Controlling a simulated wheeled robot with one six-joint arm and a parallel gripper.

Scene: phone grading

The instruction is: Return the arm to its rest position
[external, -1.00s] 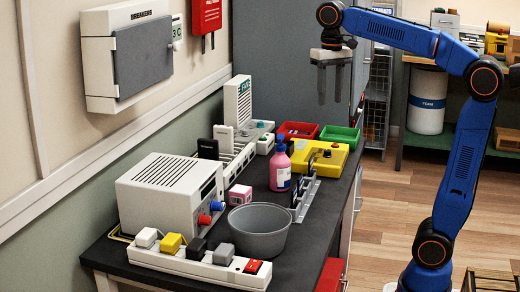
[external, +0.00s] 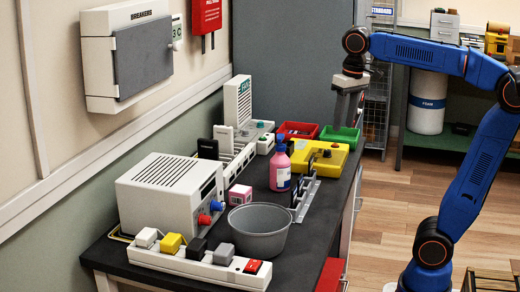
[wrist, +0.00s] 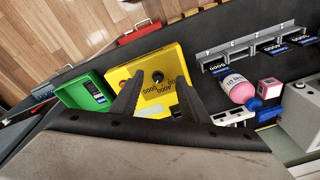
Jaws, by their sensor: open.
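My blue arm (external: 478,165) rises from the lower right and reaches left across the top of the external view. My gripper (external: 345,118) hangs from its end, pointing down above the far right part of the dark bench. In the wrist view my gripper (wrist: 158,82) shows two dark fingers spread apart with nothing between them. Beneath them lies a yellow box (wrist: 172,63) with a dark knob and labels. It also shows in the external view (external: 333,165), below the gripper and apart from it.
A green tray (external: 340,138) and a red tray (external: 298,130) stand behind the yellow box. A pink bottle (external: 280,172), a slotted rack (external: 308,190), a grey bowl (external: 258,240) and a power strip (external: 200,265) stand on the bench (external: 300,258). Open floor (external: 390,220) lies right.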

